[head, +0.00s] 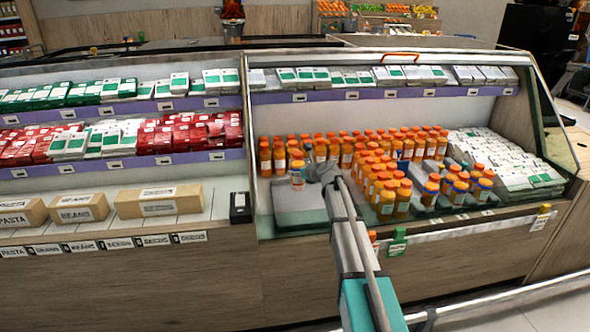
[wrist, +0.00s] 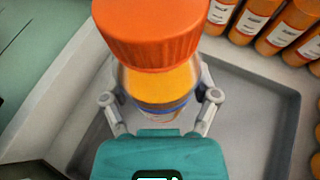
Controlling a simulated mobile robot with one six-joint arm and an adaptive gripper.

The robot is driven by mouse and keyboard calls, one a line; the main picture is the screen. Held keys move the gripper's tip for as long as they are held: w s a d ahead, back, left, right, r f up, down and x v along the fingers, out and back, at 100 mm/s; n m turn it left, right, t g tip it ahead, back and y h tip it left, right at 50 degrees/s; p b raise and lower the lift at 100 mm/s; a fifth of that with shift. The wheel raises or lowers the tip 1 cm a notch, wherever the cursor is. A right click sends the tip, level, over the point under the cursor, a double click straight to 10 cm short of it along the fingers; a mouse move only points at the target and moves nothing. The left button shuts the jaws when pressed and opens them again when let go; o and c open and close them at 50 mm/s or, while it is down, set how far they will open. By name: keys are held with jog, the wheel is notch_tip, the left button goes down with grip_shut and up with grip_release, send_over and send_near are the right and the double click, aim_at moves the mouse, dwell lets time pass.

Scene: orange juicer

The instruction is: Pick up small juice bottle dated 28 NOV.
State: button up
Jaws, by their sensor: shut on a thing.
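An orange-capped juice bottle (wrist: 160,85) fills the upper middle of the wrist view, with its orange cap towards the camera. My gripper (wrist: 160,100) has a finger on each side of the bottle and is shut on it. In the head view the held bottle (head: 297,176) is at the left end of my gripper (head: 312,172), above a grey tray (head: 300,215). No date can be read on its label in either view. Whether its base touches the tray cannot be told.
Several orange juice bottles (head: 385,190) stand right of and behind my gripper in the display case. A shelf of cartons (head: 330,80) runs above. The case's front rail (head: 470,229) lies below my arm.

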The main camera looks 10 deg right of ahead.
jog(key=r+p+v, duration=0.1)
jog(key=p+v, duration=0.4)
jog(key=v, duration=0.8)
jog(key=shift+w+r+p, duration=0.3)
jog(key=shift+p, duration=0.1)
jog(key=shift+a, duration=0.1)
jog(key=shift+r, duration=0.1)
